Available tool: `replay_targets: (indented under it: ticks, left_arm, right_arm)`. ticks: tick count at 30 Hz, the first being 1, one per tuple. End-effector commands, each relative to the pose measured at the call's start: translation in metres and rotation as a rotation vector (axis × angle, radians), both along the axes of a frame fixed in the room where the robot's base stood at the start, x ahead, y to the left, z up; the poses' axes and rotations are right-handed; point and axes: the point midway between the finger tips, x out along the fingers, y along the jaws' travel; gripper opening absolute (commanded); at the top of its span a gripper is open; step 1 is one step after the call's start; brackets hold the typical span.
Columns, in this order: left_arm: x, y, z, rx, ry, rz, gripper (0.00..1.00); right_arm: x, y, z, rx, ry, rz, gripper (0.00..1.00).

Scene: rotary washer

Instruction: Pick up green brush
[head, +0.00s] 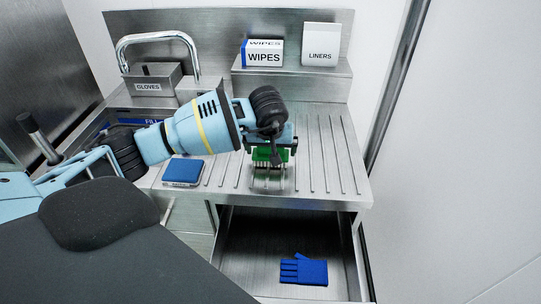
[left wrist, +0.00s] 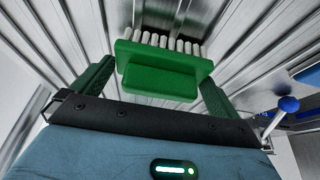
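The green brush (head: 262,155) stands on the ribbed metal counter with its pale bristles down. In the left wrist view the brush (left wrist: 160,75) shows its green back and handle block, with a row of white bristles beyond. My left gripper (head: 270,146) is right above the brush. Its two dark green fingers (left wrist: 157,78) are spread on either side of the handle block, with small gaps seeming to remain. The gripper looks open and holds nothing. My left wrist and hand partly cover the brush's top in the head view. My right gripper is not in view.
A blue sponge-like pad (head: 183,172) lies left of the brush. A gloves box (head: 152,83) and a tap (head: 155,38) are behind left. A wipes box (head: 263,53) and a liners box (head: 321,45) stand on the back shelf. A blue glove (head: 304,270) lies below the counter.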

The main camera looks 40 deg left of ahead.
Motion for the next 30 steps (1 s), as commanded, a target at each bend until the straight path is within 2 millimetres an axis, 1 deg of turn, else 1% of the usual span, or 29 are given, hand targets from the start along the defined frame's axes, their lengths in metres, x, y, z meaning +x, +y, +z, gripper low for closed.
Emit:
replay_targets:
  ticks: [1,7,14,19,23,26,27,30]
  left_arm:
    - [0.000,0.000,0.000,0.000,0.000,0.000,0.93]
    - [0.000,0.000,0.000,0.000,0.000,0.000,0.67]
    - [0.000,0.000,0.001,0.001,-0.001,0.000,0.67]
    - [0.001,0.000,0.007,0.000,-0.002,0.001,0.67]
    - [0.001,0.000,0.021,0.000,-0.002,0.001,0.67]
    - [0.001,0.000,0.038,0.000,-0.004,0.000,0.67]
    - [-0.007,-0.001,0.036,0.001,0.001,-0.004,0.67]
    - [-0.026,-0.005,0.037,0.003,0.002,-0.002,0.67]
  right_arm:
    - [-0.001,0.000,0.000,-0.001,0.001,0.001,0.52]
    - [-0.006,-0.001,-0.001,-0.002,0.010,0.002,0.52]
    - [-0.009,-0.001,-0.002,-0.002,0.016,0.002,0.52]
    - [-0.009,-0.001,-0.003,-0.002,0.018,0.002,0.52]
    - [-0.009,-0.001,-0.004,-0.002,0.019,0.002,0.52]
    - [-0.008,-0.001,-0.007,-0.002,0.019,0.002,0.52]
    - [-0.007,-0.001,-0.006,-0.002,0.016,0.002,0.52]
    - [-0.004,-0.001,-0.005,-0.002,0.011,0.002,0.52]
